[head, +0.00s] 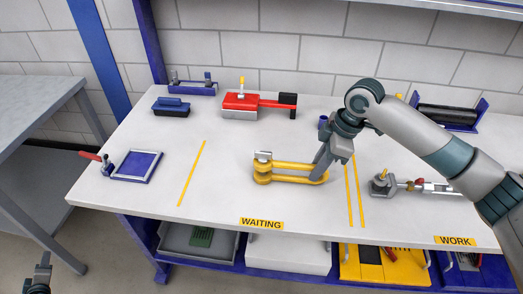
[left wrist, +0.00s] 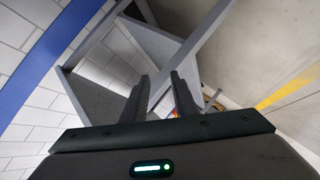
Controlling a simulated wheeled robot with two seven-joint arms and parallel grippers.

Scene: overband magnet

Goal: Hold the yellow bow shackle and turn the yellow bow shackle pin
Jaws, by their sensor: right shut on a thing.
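The yellow bow shackle (head: 290,179) lies on the white table in the head view, its bow toward the right. The yellow bow shackle pin shows as a grey head (head: 263,156) on top of the shackle's left end; the rest of the pin is hidden. My right gripper (head: 320,176) comes down over the shackle's right end and is shut on it; its fingertips are partly hidden. My left gripper (head: 42,268) is low at the left, off the table and far from the shackle. In the left wrist view its fingers (left wrist: 161,80) stand apart with nothing between them.
A red tool (head: 241,101), a blue-black block (head: 171,107) and a blue bracket (head: 193,88) stand behind. A blue frame (head: 138,166) is at left. A grey fitting (head: 381,184) lies right of the yellow lines.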

